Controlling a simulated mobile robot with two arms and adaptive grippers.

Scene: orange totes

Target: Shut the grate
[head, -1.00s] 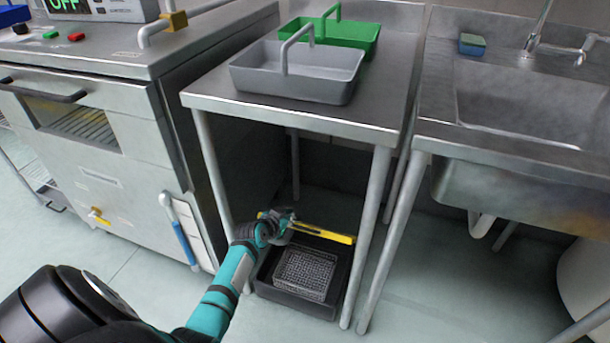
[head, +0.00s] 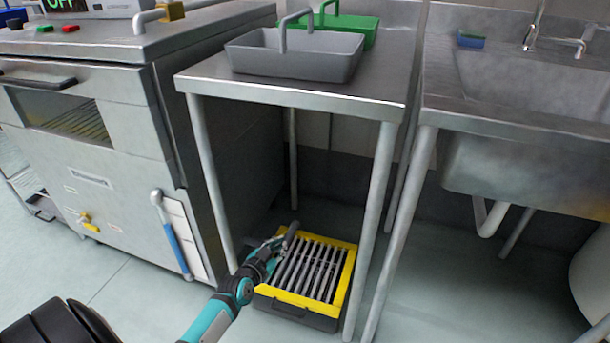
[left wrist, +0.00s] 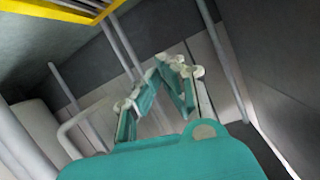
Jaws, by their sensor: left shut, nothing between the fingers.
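The grate (head: 345,275) has a yellow frame and grey bars. In the head view it lies roughly flat over the black floor box (head: 300,316) under the steel table. I cannot tell whether a small gap is left between them. A yellow edge of the grate (left wrist: 62,10) also shows at the top left of the left wrist view. My left gripper (head: 284,240) is shut and empty at the grate's left and far side, seemingly just above it; contact is unclear. Its fingers (left wrist: 160,88) show in the left wrist view. My right gripper is not in view.
The steel table (head: 300,97) stands over the box, with its legs close on both sides. Grey (head: 330,62) and green (head: 365,32) trays stand on it. A steel cabinet (head: 110,170) is at left, a sink (head: 530,90) at right.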

